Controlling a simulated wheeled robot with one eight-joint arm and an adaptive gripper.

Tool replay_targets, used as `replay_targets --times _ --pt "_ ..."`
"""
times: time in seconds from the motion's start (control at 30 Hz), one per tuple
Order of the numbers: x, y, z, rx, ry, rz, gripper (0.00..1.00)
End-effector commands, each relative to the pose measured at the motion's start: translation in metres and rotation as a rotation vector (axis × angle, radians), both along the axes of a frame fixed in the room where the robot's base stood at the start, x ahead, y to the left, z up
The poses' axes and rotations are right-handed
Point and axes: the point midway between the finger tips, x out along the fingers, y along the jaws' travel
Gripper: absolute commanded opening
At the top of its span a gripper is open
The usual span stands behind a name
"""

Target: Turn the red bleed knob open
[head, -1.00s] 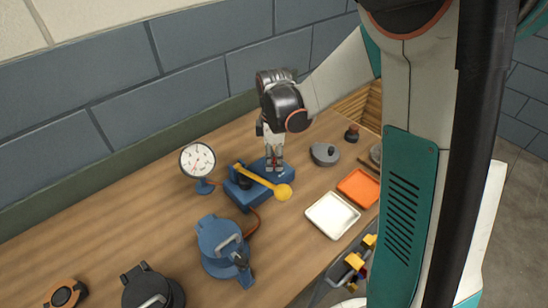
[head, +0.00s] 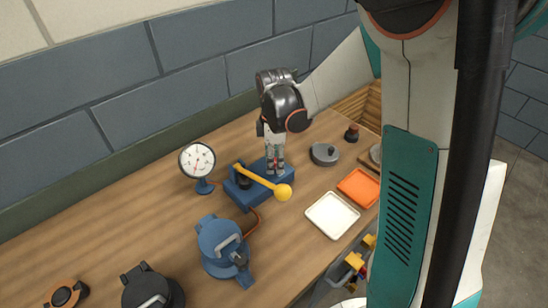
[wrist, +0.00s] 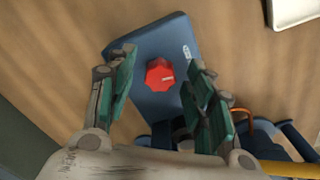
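The red bleed knob (wrist: 160,74) sits on the dark blue pump base (wrist: 150,44) in the wrist view, with a pale mark on its face. My gripper (wrist: 155,82) is open, with one finger on each side of the knob and a visible gap to both. The pump's yellow lever (head: 262,178) ends in a yellow ball beside the gripper.
A pressure gauge (head: 197,160) stands left of the pump. A blue casing (head: 220,243) is in front, joined by an orange hose (head: 254,224). A white tray (head: 332,216) and an orange tray (head: 359,187) lie to the right, with a grey lidded part (head: 324,153) behind.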

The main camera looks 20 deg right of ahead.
Motion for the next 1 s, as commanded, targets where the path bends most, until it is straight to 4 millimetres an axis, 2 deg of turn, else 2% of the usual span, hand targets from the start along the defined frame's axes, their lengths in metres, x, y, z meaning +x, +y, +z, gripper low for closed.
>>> replay_targets --times 0.27,0.37,0.7,0.83,1.0 --pt "0.000 0.000 0.006 0.000 0.000 0.000 0.48" --pt "0.000 0.000 0.018 0.000 0.000 0.000 0.48" --pt "0.000 0.000 0.084 0.000 0.000 0.000 0.48" --pt "0.000 0.000 0.103 0.000 0.000 0.000 0.48" --pt "0.000 0.000 0.117 0.000 0.000 0.000 0.48"
